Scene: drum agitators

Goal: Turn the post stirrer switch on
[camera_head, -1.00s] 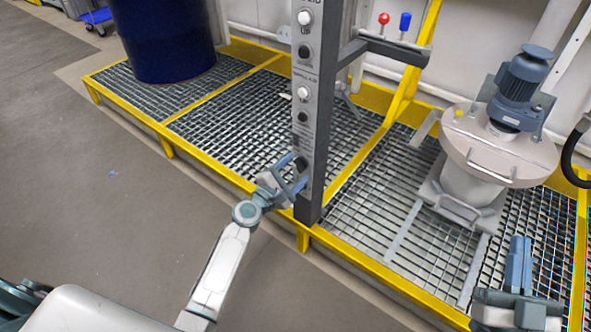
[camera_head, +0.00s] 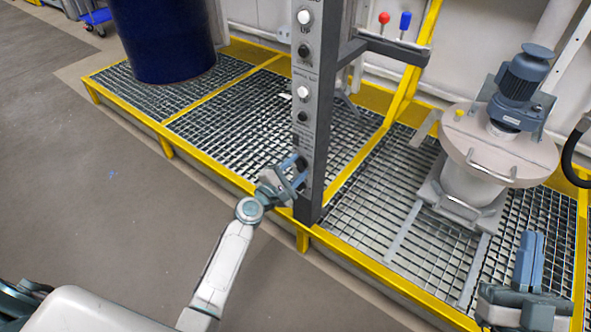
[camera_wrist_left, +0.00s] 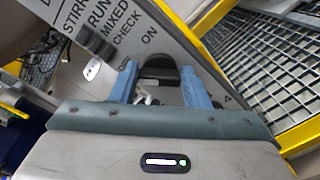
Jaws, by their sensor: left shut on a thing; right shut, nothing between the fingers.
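The grey post (camera_head: 309,130) stands upright at the front edge of the grating, with white and black buttons down its face. My left gripper (camera_head: 299,170) is at the lower part of the post's face. In the left wrist view my left gripper (camera_wrist_left: 159,88) has its blue fingers on either side of the black switch knob (camera_wrist_left: 158,68), shut on it. The panel there reads "STIRR", "RUN", "MIXED", "CHECK" and "ON". The fingers hide part of the knob and the markings around it. My right gripper (camera_head: 529,262) is shut and empty at the lower right, over the grating.
A yellow-edged grating platform (camera_head: 235,185) runs under the post. A blue drum (camera_head: 165,40) stands at the back left. A lidded vessel with a motor (camera_head: 495,135) stands at the right. A bracket with red and blue knobs (camera_head: 395,48) projects from the post. The floor at left is clear.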

